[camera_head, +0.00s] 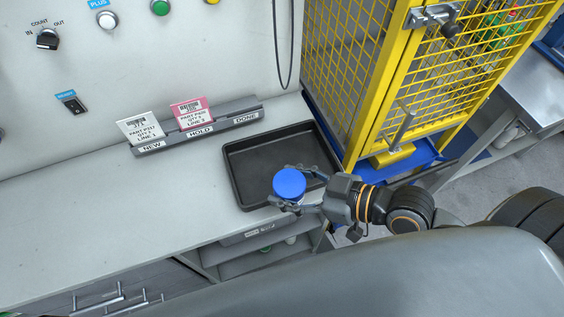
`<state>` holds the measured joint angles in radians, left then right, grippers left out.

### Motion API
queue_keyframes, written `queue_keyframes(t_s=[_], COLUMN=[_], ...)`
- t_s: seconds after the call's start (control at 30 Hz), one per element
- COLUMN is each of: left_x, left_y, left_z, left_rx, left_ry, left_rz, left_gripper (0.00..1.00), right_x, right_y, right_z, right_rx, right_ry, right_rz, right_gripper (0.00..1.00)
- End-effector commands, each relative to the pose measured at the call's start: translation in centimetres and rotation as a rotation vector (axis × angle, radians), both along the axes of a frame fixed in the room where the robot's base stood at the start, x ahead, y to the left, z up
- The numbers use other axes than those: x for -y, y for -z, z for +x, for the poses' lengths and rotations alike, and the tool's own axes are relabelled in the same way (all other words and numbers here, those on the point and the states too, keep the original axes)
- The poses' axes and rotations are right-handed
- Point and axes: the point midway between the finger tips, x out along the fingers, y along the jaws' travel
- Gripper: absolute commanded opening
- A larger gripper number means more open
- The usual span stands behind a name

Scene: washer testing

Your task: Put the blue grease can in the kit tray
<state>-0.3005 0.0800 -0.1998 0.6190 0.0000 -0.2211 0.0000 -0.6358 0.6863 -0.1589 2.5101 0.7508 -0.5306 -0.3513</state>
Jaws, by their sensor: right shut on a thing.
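The blue grease can (289,183) shows its round blue lid from above, with a pale side just below it. My right gripper (287,187) comes in from the right and is shut around the can, one finger on the far side and one on the near side. The black kit tray (240,163) lies on the grey bench. The can is over the tray's near right part in the picture. I cannot tell whether it touches the tray floor. My left gripper is not in view.
A card rack (200,127) with a white card and a pink card stands behind the tray. A yellow mesh cage (345,75) rises close to the tray's right. The bench (90,215) is clear on the left. A control panel stands behind.

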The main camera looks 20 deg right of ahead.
Motion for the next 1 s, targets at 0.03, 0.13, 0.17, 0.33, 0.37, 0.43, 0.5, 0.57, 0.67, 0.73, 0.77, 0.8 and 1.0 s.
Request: queue_keyframes(t_s=[0.03, 0.13, 0.17, 0.33, 0.37, 0.43, 0.5, 0.57, 0.67, 0.73, 0.77, 0.8, 1.0], left_x=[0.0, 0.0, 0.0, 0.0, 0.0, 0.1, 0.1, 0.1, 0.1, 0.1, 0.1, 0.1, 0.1], left_y=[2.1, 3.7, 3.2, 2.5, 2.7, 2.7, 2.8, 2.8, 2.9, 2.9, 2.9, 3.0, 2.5], left_z=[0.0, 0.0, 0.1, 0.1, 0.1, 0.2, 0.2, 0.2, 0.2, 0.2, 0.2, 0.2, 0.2], left_rx=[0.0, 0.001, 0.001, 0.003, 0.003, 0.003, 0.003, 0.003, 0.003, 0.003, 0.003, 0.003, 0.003], left_ry=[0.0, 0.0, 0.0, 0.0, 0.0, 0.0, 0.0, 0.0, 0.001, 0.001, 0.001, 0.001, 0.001], left_rz=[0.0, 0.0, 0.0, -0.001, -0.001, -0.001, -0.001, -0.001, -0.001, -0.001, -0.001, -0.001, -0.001], left_gripper=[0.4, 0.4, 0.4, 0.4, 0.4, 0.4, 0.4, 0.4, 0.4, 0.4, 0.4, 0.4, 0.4], right_x=[0.2, 0.7, 0.9, 2.0, 2.0, 2.3, 2.6, 2.7, 2.9, 2.9, 3.0, 3.1, 3.1], right_y=[1.3, 1.9, 1.7, 2.9, 3.9, 5.3, 6.4, 7.2, 8.0, 8.3, 8.5, 8.9, 11.5], right_z=[1.0, 2.5, 3.3, 7.1, 7.4, 8.4, 9.3, 9.9, 10.5, 10.8, 11.0, 11.3, 11.2], right_rx=[0.01, 0.009, 0.009, 0.002, -0.001, -0.002, 0.0, 0.001, 0.001, 0.002, 0.002, 0.001, -0.002], right_ry=[0.001, 0.0, 0.002, 0.004, 0.004, 0.004, 0.004, 0.003, 0.002, 0.001, 0.002, 0.004, 0.003], right_rz=[0.0, 0.0, -0.002, 0.0, 0.001, 0.002, 0.002, 0.001, 0.002, 0.002, 0.002, 0.002, 0.002], right_gripper=[0.18, 0.18, 0.18, 0.18, 0.18, 0.18, 0.18, 0.18, 0.18, 0.18, 0.18, 0.18, 0.18])
